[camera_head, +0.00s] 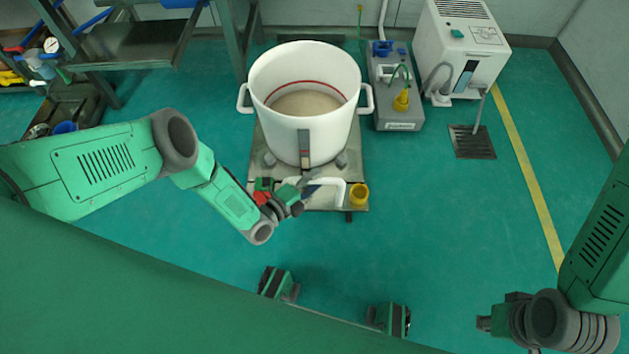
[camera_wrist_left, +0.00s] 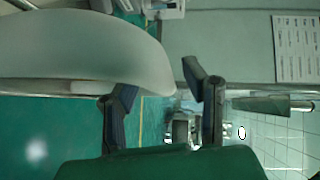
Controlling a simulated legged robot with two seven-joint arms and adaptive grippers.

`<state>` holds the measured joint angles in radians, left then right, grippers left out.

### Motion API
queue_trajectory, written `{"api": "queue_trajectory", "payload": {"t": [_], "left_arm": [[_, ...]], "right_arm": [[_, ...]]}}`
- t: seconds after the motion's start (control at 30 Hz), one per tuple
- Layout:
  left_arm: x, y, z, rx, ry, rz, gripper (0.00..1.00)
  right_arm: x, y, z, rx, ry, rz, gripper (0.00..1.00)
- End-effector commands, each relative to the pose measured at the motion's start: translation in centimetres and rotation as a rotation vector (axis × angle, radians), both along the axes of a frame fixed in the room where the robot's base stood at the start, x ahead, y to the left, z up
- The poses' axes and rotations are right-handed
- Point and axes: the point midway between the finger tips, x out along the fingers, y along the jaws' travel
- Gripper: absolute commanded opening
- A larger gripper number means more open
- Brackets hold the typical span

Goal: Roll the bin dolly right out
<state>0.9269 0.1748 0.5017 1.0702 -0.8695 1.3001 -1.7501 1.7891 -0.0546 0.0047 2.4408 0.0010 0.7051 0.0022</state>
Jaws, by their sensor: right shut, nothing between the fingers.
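The large white bin (camera_head: 305,130) has two side handles and holds a pale tan material. It stands upright on its dolly, whose grey casters (camera_head: 341,160) rest on a metal plate (camera_head: 262,150). A white curved bar (camera_head: 327,190) is at the plate's front. My left gripper (camera_head: 309,184) is at the front of the bin, beside this bar; contact cannot be told. In the left wrist view its two fingers (camera_wrist_left: 160,95) are spread with nothing clearly between them, and a pale rounded surface (camera_wrist_left: 80,50) fills the upper left. My right gripper (camera_head: 485,323) is shut and empty at the lower right, away from the bin.
A grey unit (camera_head: 398,125) with a yellow part stands close right of the bin, beside a white machine (camera_head: 465,45). A floor drain (camera_head: 472,142) and yellow line (camera_head: 525,165) lie further right. A metal rack (camera_head: 130,45) is at upper left. The floor in front is mostly clear.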

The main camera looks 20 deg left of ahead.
Motion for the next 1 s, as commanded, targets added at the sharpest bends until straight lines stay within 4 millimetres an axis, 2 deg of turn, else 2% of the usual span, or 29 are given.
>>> {"api": "queue_trajectory", "payload": {"t": [0.13, 0.23, 0.27, 0.47, 0.77, 1.0], "left_arm": [[0.0, 0.0, 0.0, 0.000, 0.000, 0.000, 0.39], [0.0, 0.0, 0.0, 0.000, 0.000, 0.000, 0.04], [0.0, 0.0, 0.0, 0.000, 0.000, 0.000, 0.00], [-0.3, -0.1, 0.0, 0.000, 0.002, -0.001, 0.00], [-4.4, -1.2, 0.0, 0.002, 0.006, -0.004, 0.00], [-4.3, -1.1, -0.1, 0.002, 0.002, 0.000, 0.00]], "right_arm": [[0.0, 0.0, 0.0, 0.000, 0.000, 0.000, 0.00], [0.0, 0.0, 0.0, 0.000, 0.000, 0.000, 0.00], [0.0, 0.0, 0.0, 0.000, 0.000, 0.000, 0.00], [0.0, 0.0, 0.2, 0.000, 0.000, 0.000, 0.00], [0.0, 0.0, 2.0, 0.000, -0.001, 0.000, 0.00], [0.0, 0.0, 1.8, 0.000, 0.000, 0.000, 0.00]]}}
